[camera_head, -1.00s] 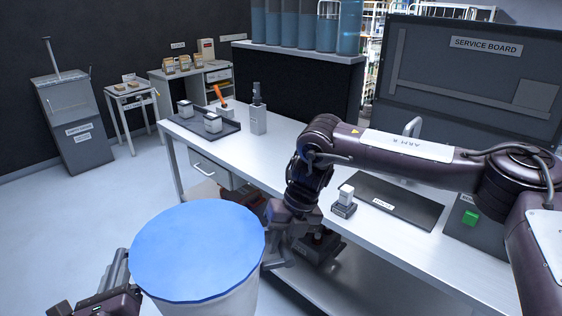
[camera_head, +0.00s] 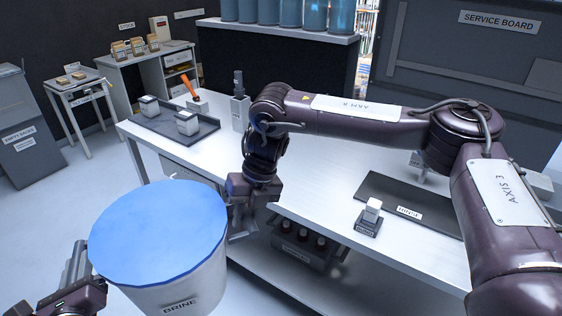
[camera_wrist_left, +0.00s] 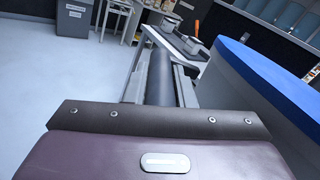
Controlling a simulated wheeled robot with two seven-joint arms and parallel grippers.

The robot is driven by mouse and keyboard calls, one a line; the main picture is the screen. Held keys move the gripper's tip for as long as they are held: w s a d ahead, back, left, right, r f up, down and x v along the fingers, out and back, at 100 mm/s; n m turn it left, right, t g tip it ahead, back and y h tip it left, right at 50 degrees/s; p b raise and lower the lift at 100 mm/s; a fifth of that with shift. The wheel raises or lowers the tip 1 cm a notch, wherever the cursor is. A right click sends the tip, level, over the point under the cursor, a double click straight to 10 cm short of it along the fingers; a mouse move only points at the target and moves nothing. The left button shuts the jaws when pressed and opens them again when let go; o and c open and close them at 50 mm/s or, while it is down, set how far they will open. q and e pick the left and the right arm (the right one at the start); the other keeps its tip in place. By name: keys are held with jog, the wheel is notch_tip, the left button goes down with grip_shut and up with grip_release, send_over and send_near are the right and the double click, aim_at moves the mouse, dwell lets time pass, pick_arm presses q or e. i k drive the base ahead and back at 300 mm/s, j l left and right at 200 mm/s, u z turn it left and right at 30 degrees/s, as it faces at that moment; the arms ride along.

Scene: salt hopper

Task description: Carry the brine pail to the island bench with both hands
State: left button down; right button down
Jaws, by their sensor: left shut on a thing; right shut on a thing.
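The brine pail (camera_head: 185,285) is a white pail with a flat blue top and a BRINE label. It is held upright between my two grippers in the head view, in front of the bench's near edge. My left gripper (camera_head: 80,262) is shut at the pail's left side; the exact grip is hard to see. My right gripper (camera_head: 238,225) is shut at the pail's right side. In the left wrist view the pail (camera_wrist_left: 255,100) fills the right side beside my left gripper (camera_wrist_left: 168,75). The white-topped bench (camera_head: 310,190) lies behind and right of the pail.
A dark tray (camera_head: 170,125) with white-topped containers sits on the bench's far left. Bottles in a crate (camera_head: 303,243) stand below the bench. Floor is clear at left.

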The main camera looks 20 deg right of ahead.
aim_at(293, 171)
jog(key=i, duration=1.1)
jog(key=i+j+z, duration=0.2)
jog(key=i, duration=0.6)
jog(key=l+z, duration=0.1)
jog(key=z, duration=1.6)
